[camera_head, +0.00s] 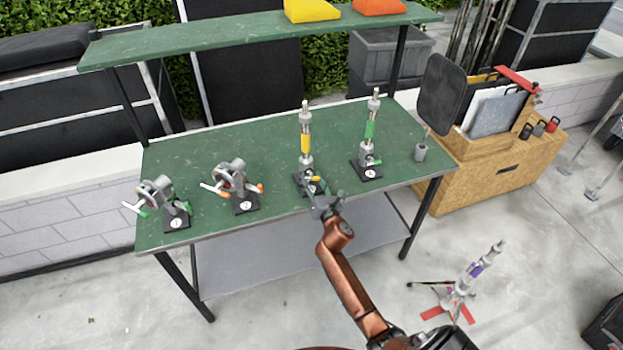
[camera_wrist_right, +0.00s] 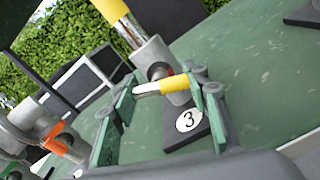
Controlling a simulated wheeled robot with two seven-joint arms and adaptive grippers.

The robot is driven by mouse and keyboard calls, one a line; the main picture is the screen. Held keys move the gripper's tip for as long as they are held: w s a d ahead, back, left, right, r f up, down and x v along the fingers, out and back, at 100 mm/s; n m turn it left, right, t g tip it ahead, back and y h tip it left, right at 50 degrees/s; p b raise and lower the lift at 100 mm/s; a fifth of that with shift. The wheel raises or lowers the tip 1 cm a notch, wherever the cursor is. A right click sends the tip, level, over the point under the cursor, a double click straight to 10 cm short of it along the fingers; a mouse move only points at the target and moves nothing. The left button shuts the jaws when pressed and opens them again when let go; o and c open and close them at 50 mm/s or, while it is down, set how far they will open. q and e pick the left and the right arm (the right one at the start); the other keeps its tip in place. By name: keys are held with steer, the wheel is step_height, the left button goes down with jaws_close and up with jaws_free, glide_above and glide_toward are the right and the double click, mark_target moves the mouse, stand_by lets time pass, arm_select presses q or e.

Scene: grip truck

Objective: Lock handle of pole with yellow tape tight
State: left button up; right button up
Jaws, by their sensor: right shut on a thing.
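The pole with yellow tape (camera_head: 306,143) stands upright on a black base plate on the green table. Its handle, with a yellow grip and a pale tip, shows in the right wrist view (camera_wrist_right: 176,84), low on the pole beside the grey clamp body (camera_wrist_right: 155,60). My right gripper (camera_head: 322,196) is at the front of this pole's base. The base plate carries a label with the number 3 (camera_wrist_right: 188,121). My left gripper is not in view.
A pole with green tape (camera_head: 369,130) stands just right. Two clamps with orange (camera_head: 234,182) and green (camera_head: 160,200) handle tips sit on the left. A black paddle (camera_head: 441,95) stands at the right end. A shelf (camera_head: 230,32) spans the back.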

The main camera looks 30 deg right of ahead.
steer(key=m, duration=0.4)
steer(key=shift+m, duration=0.4)
steer(key=m, duration=0.3)
steer(key=shift+m+p, duration=0.3)
steer(key=m, duration=0.3)
steer(key=shift+m+p, duration=0.3)
steer(key=m+p, duration=0.1)
steer(key=m, duration=0.2)
steer(key=shift+m, duration=0.3)
steer(key=m+p, duration=0.1)
steer(key=m, duration=0.2)
steer(key=shift+f+m, duration=0.1)
steer(key=shift+m, duration=0.3)
steer(key=m+p, duration=0.2)
steer(key=m, duration=0.1)
steer(key=shift+m, duration=0.3)
steer(key=m+p, duration=0.1)
steer(key=m, duration=0.2)
steer(key=shift+p, duration=0.3)
steer(key=shift+f+m+p, duration=0.1)
steer(key=shift+m+p, duration=0.6)
steer(key=shift+m, duration=1)
